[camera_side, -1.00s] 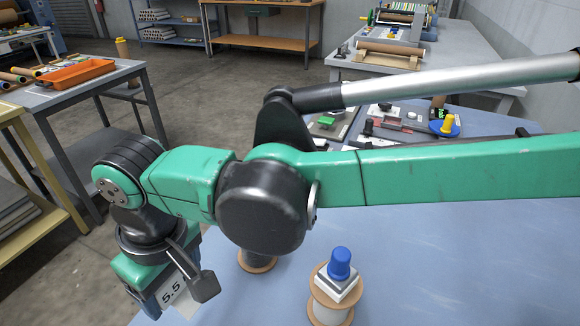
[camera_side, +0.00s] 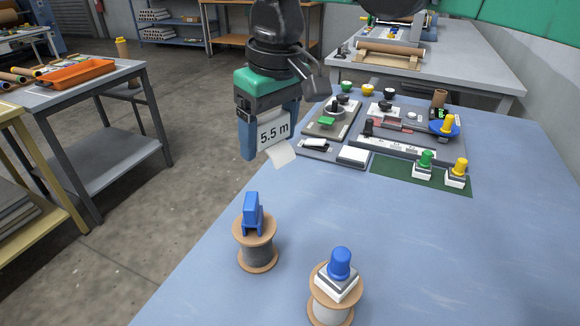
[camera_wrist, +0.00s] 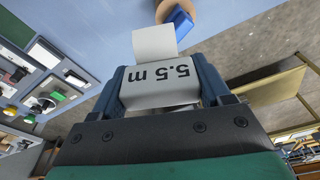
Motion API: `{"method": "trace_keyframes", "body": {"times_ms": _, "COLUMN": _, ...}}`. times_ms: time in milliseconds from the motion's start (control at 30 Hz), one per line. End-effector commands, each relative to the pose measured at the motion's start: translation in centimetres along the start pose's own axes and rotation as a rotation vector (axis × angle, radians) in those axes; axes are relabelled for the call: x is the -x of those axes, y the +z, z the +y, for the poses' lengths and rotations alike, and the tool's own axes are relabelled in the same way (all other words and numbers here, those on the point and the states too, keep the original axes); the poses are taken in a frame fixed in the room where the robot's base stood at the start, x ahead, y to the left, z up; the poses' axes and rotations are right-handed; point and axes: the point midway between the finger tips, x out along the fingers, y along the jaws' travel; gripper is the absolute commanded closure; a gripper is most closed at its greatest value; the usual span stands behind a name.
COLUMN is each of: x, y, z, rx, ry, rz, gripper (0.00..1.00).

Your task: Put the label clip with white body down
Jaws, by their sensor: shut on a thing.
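My gripper (camera_side: 270,142) is shut on the label clip with white body (camera_side: 274,133), which is marked "5.5 m". The clip hangs between the blue fingers, with a pale curled flap at its lower end, above the left part of the blue table (camera_side: 410,250). In the wrist view the white clip (camera_wrist: 160,88) sits between both fingers, its text upside down. Nothing is seen touching its free end.
A blue clip (camera_side: 253,214) sits on a spool (camera_side: 257,252) below my gripper. A second spool (camera_side: 332,312) carries a blue-knobbed white block (camera_side: 338,275). Grey boards with small parts (camera_side: 400,135) and a green mat (camera_side: 400,167) lie farther back. The table's middle right is clear.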

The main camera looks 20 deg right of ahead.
Motion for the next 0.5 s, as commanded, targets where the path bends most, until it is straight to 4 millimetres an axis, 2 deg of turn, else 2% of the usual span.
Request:
{"method": "trace_keyframes", "body": {"times_ms": 33, "x": 0.0, "y": 0.8, "z": 3.6, "rx": -0.068, "ry": 0.010, "rz": 0.000, "gripper": 0.80}}
{"method": "trace_keyframes", "body": {"times_ms": 100, "x": -0.1, "y": 2.4, "z": 7.7, "rx": -0.144, "ry": 0.021, "rz": 0.000, "gripper": 0.80}}
{"method": "trace_keyframes", "body": {"times_ms": 200, "x": -0.4, "y": 5.2, "z": 12.6, "rx": -0.247, "ry": 0.037, "rz": 0.000, "gripper": 0.80}}
{"method": "trace_keyframes", "body": {"times_ms": 333, "x": -0.8, "y": 8.8, "z": 16.8, "rx": -0.350, "ry": 0.053, "rz": 0.001, "gripper": 0.80}}
{"method": "trace_keyframes", "body": {"times_ms": 500, "x": -1.1, "y": 11.6, "z": 19.2, "rx": -0.420, "ry": 0.064, "rz": 0.001, "gripper": 0.80}}
